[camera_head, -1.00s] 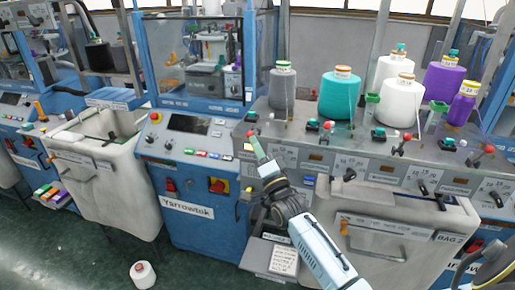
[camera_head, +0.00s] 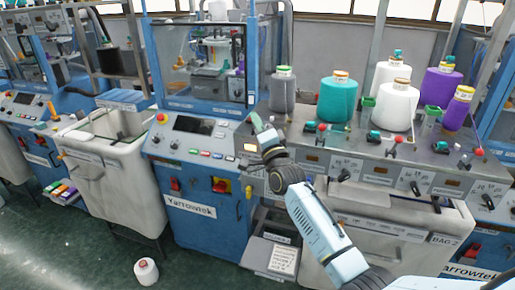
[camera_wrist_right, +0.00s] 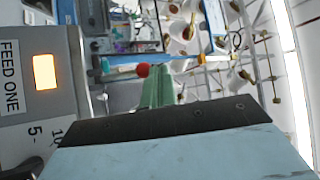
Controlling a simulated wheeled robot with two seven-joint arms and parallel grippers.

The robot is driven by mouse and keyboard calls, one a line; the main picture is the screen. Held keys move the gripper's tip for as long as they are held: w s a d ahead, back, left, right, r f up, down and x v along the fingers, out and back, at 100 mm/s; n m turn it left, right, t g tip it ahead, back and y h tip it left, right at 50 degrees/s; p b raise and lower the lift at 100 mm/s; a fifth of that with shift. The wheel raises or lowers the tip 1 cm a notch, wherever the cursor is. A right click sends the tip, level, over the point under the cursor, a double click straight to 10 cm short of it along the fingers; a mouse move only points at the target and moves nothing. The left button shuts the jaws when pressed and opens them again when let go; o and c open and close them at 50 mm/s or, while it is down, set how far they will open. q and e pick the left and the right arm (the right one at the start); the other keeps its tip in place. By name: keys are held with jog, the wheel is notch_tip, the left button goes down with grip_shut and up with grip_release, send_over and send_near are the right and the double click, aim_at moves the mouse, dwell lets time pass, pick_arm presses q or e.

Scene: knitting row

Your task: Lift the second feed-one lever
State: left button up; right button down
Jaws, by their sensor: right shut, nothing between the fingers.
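My right gripper (camera_head: 257,124) is shut and empty at the left end of the grey machine panel (camera_head: 358,165), just above a small lit display (camera_head: 250,147). In the right wrist view its green fingers (camera_wrist_right: 158,86) are together. A red ball knob (camera_wrist_right: 143,70) shows right by their tips; I cannot tell whether they touch. The "FEED ONE" label (camera_wrist_right: 10,78) and a lit orange window (camera_wrist_right: 45,72) are left of the fingers. In the head view this knob is hidden by my gripper. Other red-knobbed levers (camera_head: 322,127) stand further right along the panel. My left gripper is not in view.
Grey (camera_head: 282,92), teal (camera_head: 337,100), white (camera_head: 397,107) and purple (camera_head: 441,82) yarn cones stand behind the levers. A blue Yarrowtek machine (camera_head: 200,240) is to the left. A white cone (camera_head: 146,271) is on the open floor.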

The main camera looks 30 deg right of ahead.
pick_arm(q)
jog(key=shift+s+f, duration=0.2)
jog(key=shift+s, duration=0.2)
pick_arm(e)
jog(key=shift+w+d+r, duration=0.3)
jog(key=shift+d+r, duration=0.15)
jog(key=shift+d, duration=0.05)
jog(key=shift+s+f, duration=0.1)
dwell(0.7)
pick_arm(q)
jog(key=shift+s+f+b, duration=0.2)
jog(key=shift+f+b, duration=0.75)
jog(key=shift+b, duration=0.15)
pick_arm(e)
jog(key=f+v, duration=0.1)
jog(key=v, duration=1.2)
jog(key=shift+d+f, duration=0.2)
jog(key=shift+d, duration=0.05)
jog(key=shift+s, duration=0.1)
